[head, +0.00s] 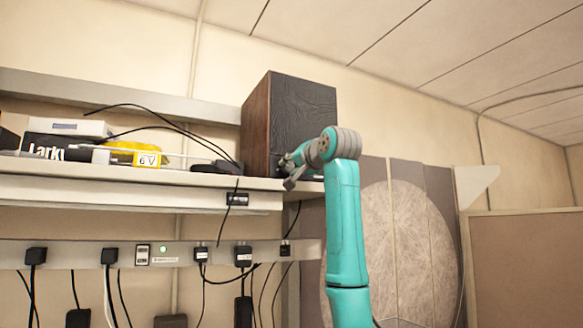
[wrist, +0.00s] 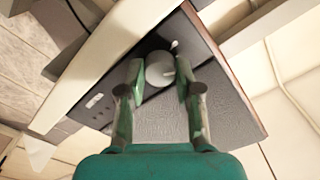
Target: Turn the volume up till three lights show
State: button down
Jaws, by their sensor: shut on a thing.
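The speaker (head: 300,105) is a box with wood-brown sides and a dark grained front, standing at the right end of the shelf. Its round grey knob (wrist: 158,62) shows in the wrist view with a pale mark on its right side. My gripper (head: 287,172) is at the lower front of the speaker. In the wrist view its two green fingers (wrist: 160,78) are shut on the knob, one on each side. A small pale toggle-like part (wrist: 174,44) sits beside the knob. Small pale marks (wrist: 95,100) show on the panel; I cannot tell whether any light is lit.
The shelf (head: 130,168) carries a yellow 6V battery (head: 147,158), boxes and black cables left of the speaker. A power strip (head: 180,253) with several plugs hangs below. A large round pale panel (head: 385,245) stands behind my arm. A partition (head: 525,265) is at right.

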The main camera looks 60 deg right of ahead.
jog(key=m, duration=0.5)
jog(key=shift+m, duration=2.5)
jog(key=c, duration=0.8)
grip_release()
jog(key=shift+s, duration=0.1)
jog(key=shift+v, duration=3.95)
